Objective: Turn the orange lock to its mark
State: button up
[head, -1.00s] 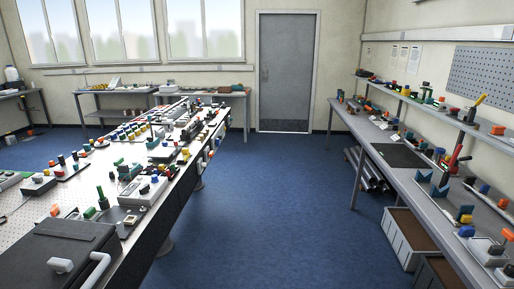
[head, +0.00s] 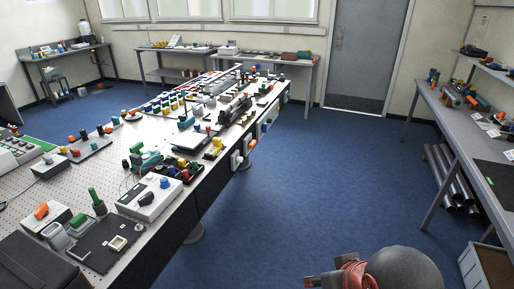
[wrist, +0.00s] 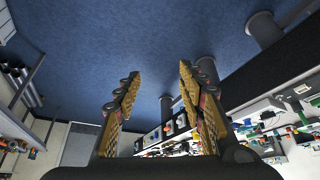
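An orange handle (head: 41,210) sits on a small pale block at the near left of the long perforated table (head: 20,187). It may be the orange lock; its mark is too small to make out. My gripper (wrist: 158,78) is open and empty in the wrist view, with blue floor between its fingers. Part of my arm shows at the bottom right of the head view, over the floor and well apart from the table. The orange handle cannot be picked out for certain in the wrist view.
Near the orange handle stand a green upright handle (head: 96,201), a black plate (head: 98,247) and a white box with a blue knob (head: 150,197). A dark box (head: 28,268) fills the near left corner. Blue floor (head: 290,190) is clear between the table and the right bench (head: 455,125).

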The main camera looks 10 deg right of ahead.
aim_at(252, 143)
jog(key=i+l, duration=0.1)
jog(key=i, duration=0.5)
jog(key=i+l+u, duration=0.1)
jog(key=i, duration=0.5)
jog(key=i+l+u, duration=0.1)
jog(key=i, duration=0.5)
jog(key=i+l, duration=0.25)
jog(key=i, duration=0.35)
